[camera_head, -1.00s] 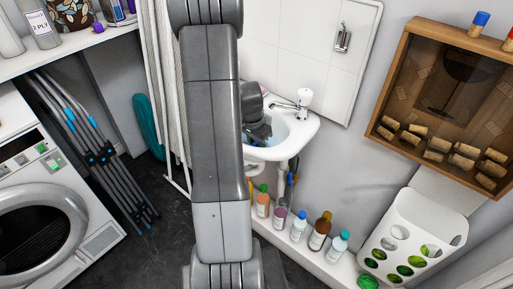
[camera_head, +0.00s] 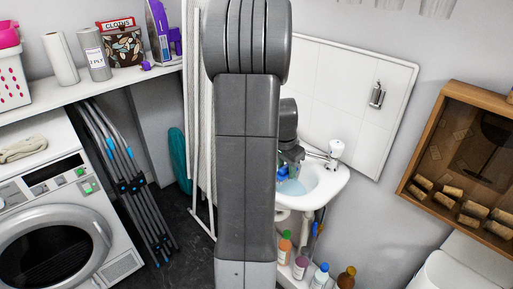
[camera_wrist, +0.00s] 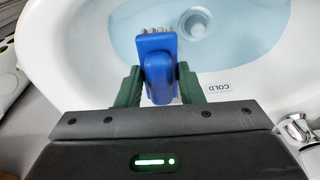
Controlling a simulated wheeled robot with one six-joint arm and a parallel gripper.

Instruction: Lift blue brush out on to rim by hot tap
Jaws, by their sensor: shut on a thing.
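My gripper (camera_wrist: 160,85) is shut on the blue brush (camera_wrist: 158,62), with its green fingers on either side of the handle. The brush's pale bristles show at the far end, over the white basin (camera_wrist: 60,40). In the head view my gripper (camera_head: 292,156) is at the left of the basin (camera_head: 338,187), partly behind my arm. A bit of the blue brush (camera_head: 282,172) shows below it, above the water. A rim label reading COLD (camera_wrist: 219,88) lies right of the fingers. No hot label is visible.
A chrome tap (camera_wrist: 298,128) stands at the lower right of the wrist view; a tap with a white top (camera_head: 335,150) stands at the basin's back. Bottles (camera_head: 320,275) stand below the basin. Pale water with a drain fitting (camera_wrist: 196,22) fills the bowl.

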